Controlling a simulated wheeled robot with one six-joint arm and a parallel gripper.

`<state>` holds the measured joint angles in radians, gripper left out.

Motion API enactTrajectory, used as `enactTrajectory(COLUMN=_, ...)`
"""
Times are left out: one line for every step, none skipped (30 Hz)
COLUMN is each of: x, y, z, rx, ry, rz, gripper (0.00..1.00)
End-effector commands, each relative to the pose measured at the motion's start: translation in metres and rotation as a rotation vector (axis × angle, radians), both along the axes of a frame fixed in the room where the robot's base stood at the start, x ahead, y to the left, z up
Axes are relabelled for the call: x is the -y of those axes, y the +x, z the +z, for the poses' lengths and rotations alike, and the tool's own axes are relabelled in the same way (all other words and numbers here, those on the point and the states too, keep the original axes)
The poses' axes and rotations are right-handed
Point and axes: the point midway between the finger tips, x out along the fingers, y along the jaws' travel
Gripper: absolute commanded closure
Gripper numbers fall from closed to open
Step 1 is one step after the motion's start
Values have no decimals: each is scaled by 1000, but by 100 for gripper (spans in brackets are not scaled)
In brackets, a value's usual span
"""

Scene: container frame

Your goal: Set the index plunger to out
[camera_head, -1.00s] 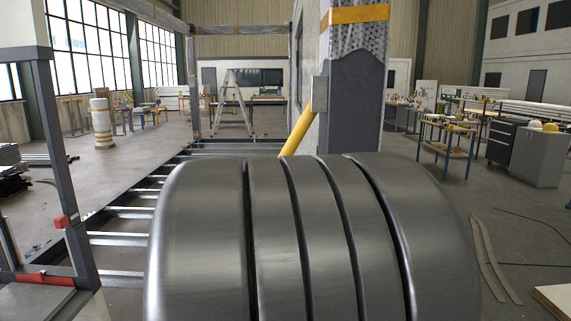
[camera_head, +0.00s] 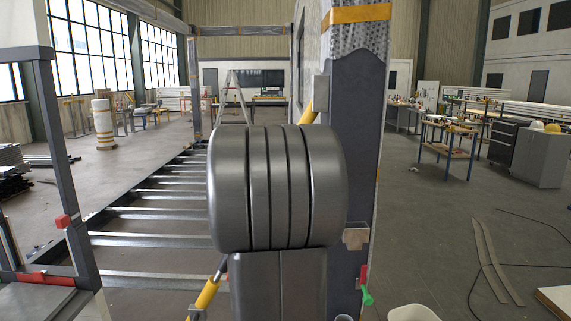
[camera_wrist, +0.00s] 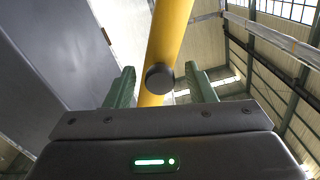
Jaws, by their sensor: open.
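In the wrist view a dark round knob (camera_wrist: 159,79), which looks like the index plunger, sits against a yellow bar (camera_wrist: 168,35). My gripper (camera_wrist: 159,71) is open, with one green finger on each side of the knob. The fingers do not visibly touch it. The knob faces the camera, so how far it stands out is hard to tell. In the head view my dark arm covers the middle of the yellow bar (camera_head: 308,107) and hides the knob and my gripper.
A dark post (camera_head: 350,180) stands right of my arm. A green-handled part (camera_head: 367,296) is low beside it. Floor rails (camera_head: 150,241) lie to the left, and a frame with a red fitting (camera_head: 62,221) stands at far left. The floor at right is mostly open.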

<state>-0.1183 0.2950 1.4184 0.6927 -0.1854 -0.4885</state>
Motion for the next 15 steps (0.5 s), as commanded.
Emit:
enactTrajectory(x=0, y=0, z=0, rx=0, ry=0, rz=0, gripper=51)
enactTrajectory(x=0, y=0, z=0, rx=0, ry=0, rz=0, gripper=51)
enactTrajectory(x=0, y=0, z=0, rx=0, ry=0, rz=0, gripper=51)
enactTrajectory(x=0, y=0, z=0, rx=0, ry=0, rz=0, gripper=51)
enactTrajectory(x=0, y=0, z=0, rx=0, ry=0, rz=0, gripper=56)
enactTrajectory(x=0, y=0, z=0, rx=0, ry=0, rz=0, gripper=64)
enactTrajectory(x=0, y=0, z=0, rx=0, ry=0, rz=0, gripper=70)
enactTrajectory(x=0, y=0, z=0, rx=0, ry=0, rz=0, gripper=76)
enactTrajectory(x=0, y=0, z=0, rx=0, ry=0, rz=0, gripper=84)
enactTrajectory(x=0, y=0, z=0, rx=0, ry=0, rz=0, gripper=90)
enactTrajectory(x=0, y=0, z=0, rx=0, ry=0, rz=0, gripper=96)
enactTrajectory(x=0, y=0, z=0, rx=0, ry=0, rz=0, gripper=100)
enactTrajectory(x=0, y=0, z=0, rx=0, ry=0, rz=0, gripper=100)
enactTrajectory(x=0, y=0, z=0, rx=0, ry=0, rz=0, gripper=100)
enactTrajectory(x=0, y=0, z=0, rx=0, ry=0, rz=0, gripper=100)
